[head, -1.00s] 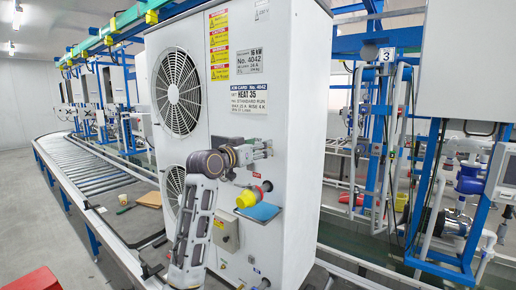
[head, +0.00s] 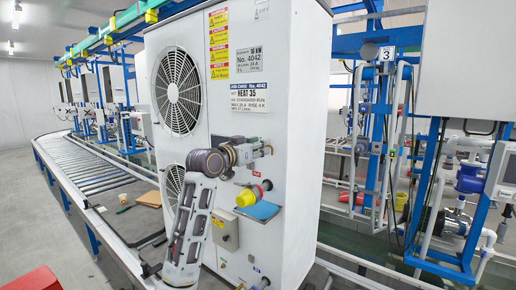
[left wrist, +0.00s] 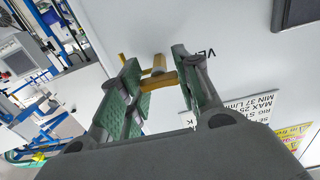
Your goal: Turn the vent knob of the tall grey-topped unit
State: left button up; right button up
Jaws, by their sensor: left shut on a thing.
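In the left wrist view the vent knob (left wrist: 160,78) is a brass-yellow T-shaped handle on the white panel. The green-padded fingers of the left gripper (left wrist: 158,82) are on either side of it, shut on it. Printed letters beside the knob are partly hidden by a finger. In the head view the gripper hides the knob. My right gripper is not in view.
A roller conveyor (head: 90,170) runs at the left. Blue-framed test stations (head: 376,140) stand at the right.

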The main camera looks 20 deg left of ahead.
pick_arm(q)
jog(key=o, duration=1)
jog(key=shift+o, duration=0.2)
jog(key=v, duration=1.2)
dwell(0.5)
